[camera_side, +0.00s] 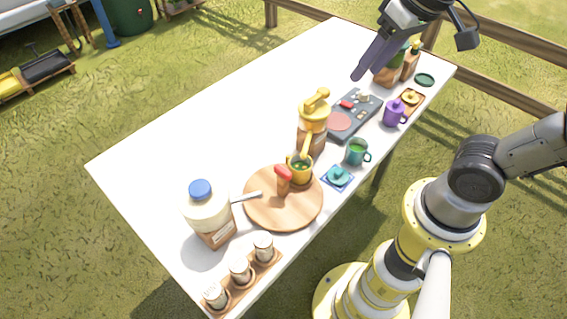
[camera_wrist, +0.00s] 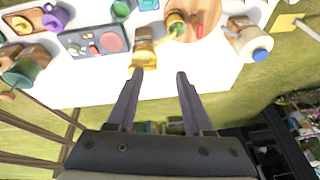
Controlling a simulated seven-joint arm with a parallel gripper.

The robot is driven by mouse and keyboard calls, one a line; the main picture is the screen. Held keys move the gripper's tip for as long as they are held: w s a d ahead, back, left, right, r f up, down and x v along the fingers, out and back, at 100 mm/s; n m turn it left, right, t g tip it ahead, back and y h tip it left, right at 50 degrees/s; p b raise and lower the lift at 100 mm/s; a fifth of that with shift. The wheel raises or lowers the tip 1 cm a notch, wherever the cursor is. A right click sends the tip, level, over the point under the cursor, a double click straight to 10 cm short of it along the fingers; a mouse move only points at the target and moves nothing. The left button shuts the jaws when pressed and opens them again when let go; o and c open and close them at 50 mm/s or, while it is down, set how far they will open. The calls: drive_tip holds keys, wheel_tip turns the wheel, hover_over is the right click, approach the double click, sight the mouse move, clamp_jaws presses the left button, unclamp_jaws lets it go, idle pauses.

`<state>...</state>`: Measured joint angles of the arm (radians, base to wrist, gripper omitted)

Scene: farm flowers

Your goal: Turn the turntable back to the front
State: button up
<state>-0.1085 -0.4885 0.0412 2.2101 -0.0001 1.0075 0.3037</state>
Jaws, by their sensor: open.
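The turntable (camera_side: 262,212) is a round wooden disc on the white table's near-left part in the side view. It also shows at the top of the wrist view (camera_wrist: 208,20). My gripper (camera_side: 357,74) is open and empty, high above the table's far right part, well away from the turntable. Both fingers (camera_wrist: 160,74) show apart in the wrist view.
A tall yellow-topped container (camera_side: 313,126) stands just behind the turntable. A blue-lidded jar (camera_side: 207,211) is at its left, a rack of jars (camera_side: 240,270) in front. A teal mug (camera_side: 356,152), grey panel (camera_side: 353,112) and purple mug (camera_side: 394,113) lie rightward. The table's back left is clear.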

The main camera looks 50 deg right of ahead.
drive_tip(key=w+a+f+g, duration=0.2)
drive_tip(key=w+a+f, duration=0.1)
drive_tip(key=w+a, duration=0.4)
drive_tip(key=n+g, duration=0.2)
approach(283, 169)
drive_tip(key=f, duration=0.8)
drive_tip(key=shift+w+a+f, duration=0.1)
drive_tip(key=shift+a+f, duration=0.1)
drive_tip(key=shift+f, duration=0.05)
clamp_jaws()
idle(0.7)
